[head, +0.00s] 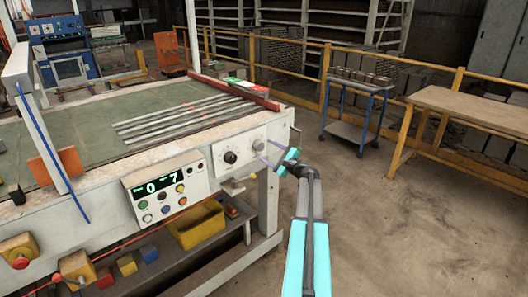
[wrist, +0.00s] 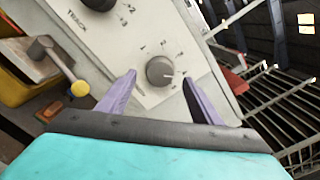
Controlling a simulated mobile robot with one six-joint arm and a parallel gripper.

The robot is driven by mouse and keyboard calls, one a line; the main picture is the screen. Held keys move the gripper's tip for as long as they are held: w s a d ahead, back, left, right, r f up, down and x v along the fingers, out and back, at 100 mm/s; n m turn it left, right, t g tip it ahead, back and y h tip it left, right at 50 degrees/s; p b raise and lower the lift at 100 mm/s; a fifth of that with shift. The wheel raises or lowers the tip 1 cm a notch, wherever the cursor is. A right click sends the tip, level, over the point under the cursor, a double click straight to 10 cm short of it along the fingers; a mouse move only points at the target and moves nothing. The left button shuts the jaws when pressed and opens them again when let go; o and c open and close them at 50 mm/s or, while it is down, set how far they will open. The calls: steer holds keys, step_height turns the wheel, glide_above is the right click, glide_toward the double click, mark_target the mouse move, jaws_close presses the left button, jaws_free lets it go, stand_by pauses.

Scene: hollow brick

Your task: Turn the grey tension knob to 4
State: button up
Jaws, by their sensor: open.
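The grey tension knob (wrist: 160,71) sits on the pale front panel of the machine, with small printed numbers around its upper side. A pale mark on it appears to point right; I cannot read for sure which number it meets. In the head view the knob (head: 258,145) is small, near the panel's right end. My gripper (wrist: 158,78) is open, its two purple fingers on either side of the knob with gaps visible. In the head view my gripper (head: 270,150) reaches the panel from the right. How deep the fingertips sit is unclear.
A larger black knob (head: 230,157) is left of the grey one; it also shows in the wrist view (wrist: 98,4). A display box (head: 165,187) with buttons is further left. A lever with a yellow ball end (wrist: 80,88) juts out nearby.

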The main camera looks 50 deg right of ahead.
steer(key=s+b, duration=0.2)
steer(key=s, duration=0.7)
steer(key=shift+s+a, duration=0.35)
steer(key=shift+s, duration=0.05)
